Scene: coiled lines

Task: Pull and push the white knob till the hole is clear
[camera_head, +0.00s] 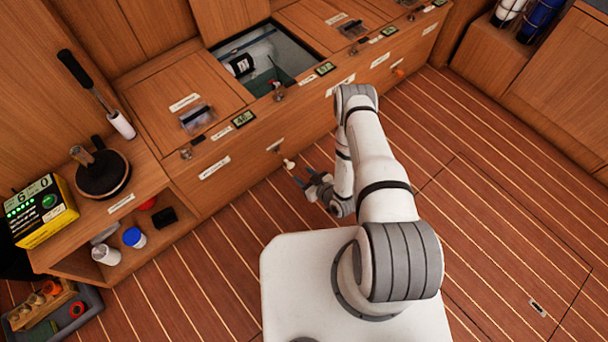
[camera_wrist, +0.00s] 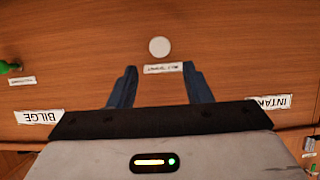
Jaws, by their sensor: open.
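The white knob (camera_head: 289,164) sticks out from the front of the wooden bench in the head view. In the wrist view, it is a pale round disc (camera_wrist: 159,47) above a small upside-down label. My gripper (camera_head: 303,182) is open and empty in front of the knob. In the wrist view, its two blue-grey fingers (camera_wrist: 160,72) point at the panel, with the knob centred just beyond their tips and apart from them. An open hatch (camera_head: 240,50) in the bench top shows a white object and a dark green plate inside. I cannot tell which hole the knob serves.
Labels reading BILGE (camera_wrist: 39,117) and INTAKE (camera_wrist: 269,102) flank the fingers. A green knob (camera_wrist: 8,67) is at the left. An orange knob (camera_head: 398,72) is farther along the bench front. A shelf with a yellow box (camera_head: 42,212) stands left. The striped floor (camera_head: 480,170) is mostly clear.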

